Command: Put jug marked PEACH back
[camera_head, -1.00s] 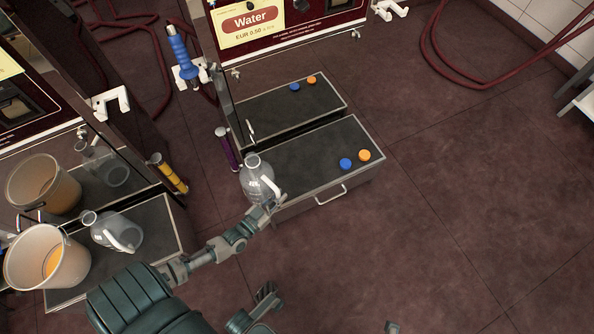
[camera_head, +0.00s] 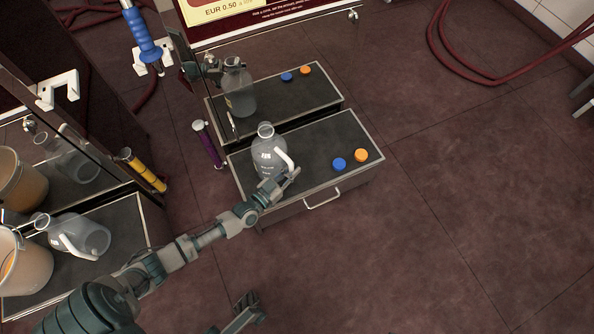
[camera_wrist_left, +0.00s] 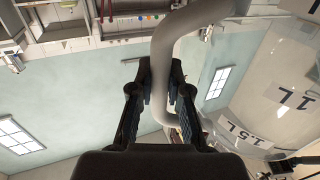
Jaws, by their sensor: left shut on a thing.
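A clear jug (camera_head: 268,148) with a pale handle and a dark label is upright over the left part of the dark pump shelf (camera_head: 313,148). I cannot tell whether its base touches the shelf, and its label is too small to read. My left gripper (camera_head: 286,182) is shut on its handle at the front right side. In the left wrist view the curved handle (camera_wrist_left: 165,65) passes between the fingers, and the jug wall (camera_wrist_left: 265,95) shows volume marks at the right. A dark part that may be my right gripper (camera_head: 246,301) shows at the bottom; its jaws are unclear.
A blue cap (camera_head: 339,164) and an orange cap (camera_head: 361,155) lie right on the shelf. The glossy panel behind mirrors jug and caps. A purple-handled nozzle (camera_head: 208,145) stands left of the shelf. Another jug (camera_head: 85,236) lies beside a bucket (camera_head: 24,262). Floor at right is clear.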

